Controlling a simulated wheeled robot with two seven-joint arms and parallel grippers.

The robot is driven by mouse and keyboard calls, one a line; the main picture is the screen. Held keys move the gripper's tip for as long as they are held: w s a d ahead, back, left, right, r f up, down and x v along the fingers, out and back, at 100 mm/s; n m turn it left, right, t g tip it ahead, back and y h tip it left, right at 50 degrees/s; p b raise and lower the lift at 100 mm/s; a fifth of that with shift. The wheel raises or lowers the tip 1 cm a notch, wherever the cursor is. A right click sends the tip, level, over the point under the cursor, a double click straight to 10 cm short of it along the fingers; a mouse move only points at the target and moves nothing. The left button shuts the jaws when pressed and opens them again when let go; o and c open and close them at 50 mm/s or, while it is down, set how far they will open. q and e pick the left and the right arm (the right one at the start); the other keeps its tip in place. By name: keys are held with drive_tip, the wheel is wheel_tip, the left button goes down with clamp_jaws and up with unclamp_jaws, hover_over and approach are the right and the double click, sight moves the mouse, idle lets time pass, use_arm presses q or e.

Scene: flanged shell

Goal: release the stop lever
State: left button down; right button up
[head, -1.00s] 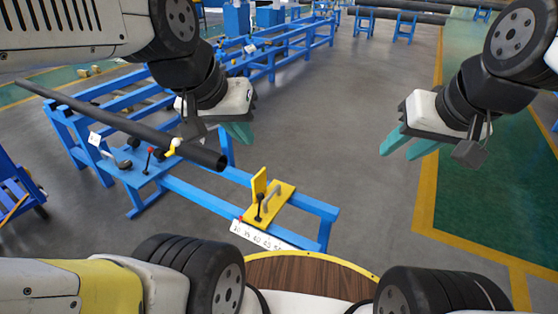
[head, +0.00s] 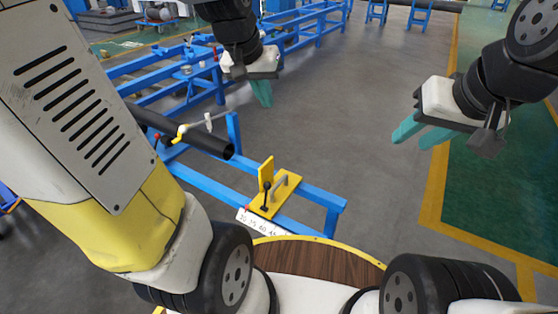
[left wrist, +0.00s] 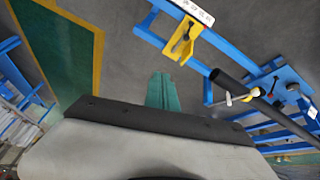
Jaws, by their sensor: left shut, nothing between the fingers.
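The stop lever (head: 266,190) is a dark rod with a black knob, standing on a yellow stop plate (head: 287,190) on the blue rail. The plate has an upright yellow flap and a grey handle. In the left wrist view the lever (left wrist: 184,40) and yellow plate (left wrist: 177,53) are at the top, beyond my fingers. My left gripper (head: 263,97) is shut and empty, in the air apart from the lever, above it in the head view; its teal fingers also show in the left wrist view (left wrist: 162,92). My right gripper (head: 418,135) is open and empty, to the right.
A dark pipe (head: 205,141) lies on the blue frame left of the stop plate, near a yellow-handled part (head: 182,131). A white number scale (head: 258,222) runs along the rail. More blue frames (head: 310,30) stand behind. Grey floor (head: 335,110) is clear between the grippers.

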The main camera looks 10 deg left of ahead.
use_arm(q)
drive_tip(key=w+a+f+g+y, duration=0.1)
drive_tip(key=w+a+f+g, duration=0.1)
drive_tip(key=w+f, duration=1.65)
drive_tip(key=f, duration=0.7)
drive_tip(key=w+a+f+m+g+y, duration=0.1)
drive_tip(key=w+f, duration=0.1)
drive_tip(key=f, duration=0.7)
drive_tip(key=shift+w+a+f, duration=0.2)
drive_tip(key=shift+a+f, duration=0.1)
drive_tip(key=shift+f, duration=0.1)
drive_tip(key=shift+f, duration=0.15)
